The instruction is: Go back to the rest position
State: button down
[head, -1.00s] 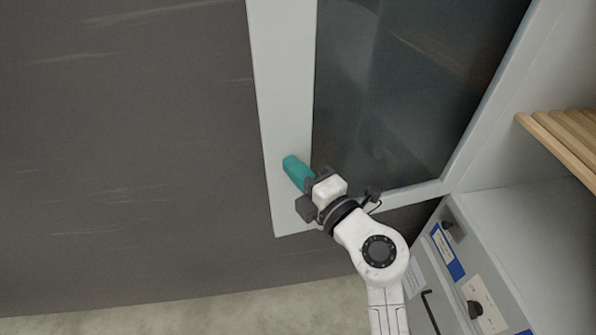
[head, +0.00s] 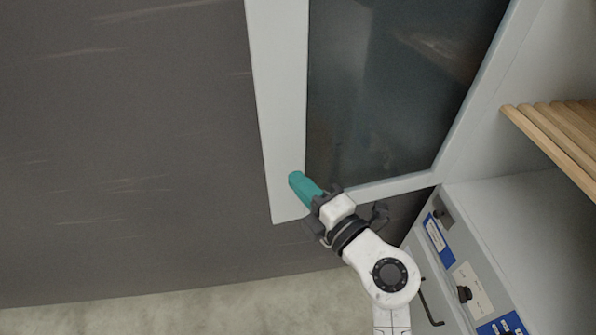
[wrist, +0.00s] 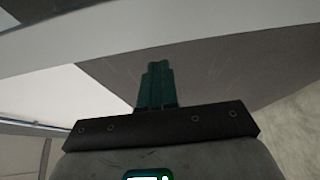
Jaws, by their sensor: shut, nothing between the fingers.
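My gripper (head: 297,180) has teal fingers and is shut with nothing between them. In the head view it is in front of the lower corner of a pale-framed glass door (head: 284,140). I cannot tell whether the fingertips touch the frame. In the wrist view the shut teal fingers (wrist: 157,82) point up the picture, towards the pale frame edge (wrist: 170,30) and the dark surface behind it. My white arm reaches in from the bottom of the head view.
A dark grey panel (head: 130,140) fills the left. A pale unit with drawers, labels and dark knobs (head: 465,294) stands at the lower right, with wooden slats (head: 560,140) above it. Pale floor (head: 200,312) shows along the bottom.

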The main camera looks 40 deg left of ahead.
jog(key=s+d, duration=0.3)
jog(key=d, duration=0.2)
jog(key=shift+s+d, duration=0.25)
jog(key=shift+d, duration=0.1)
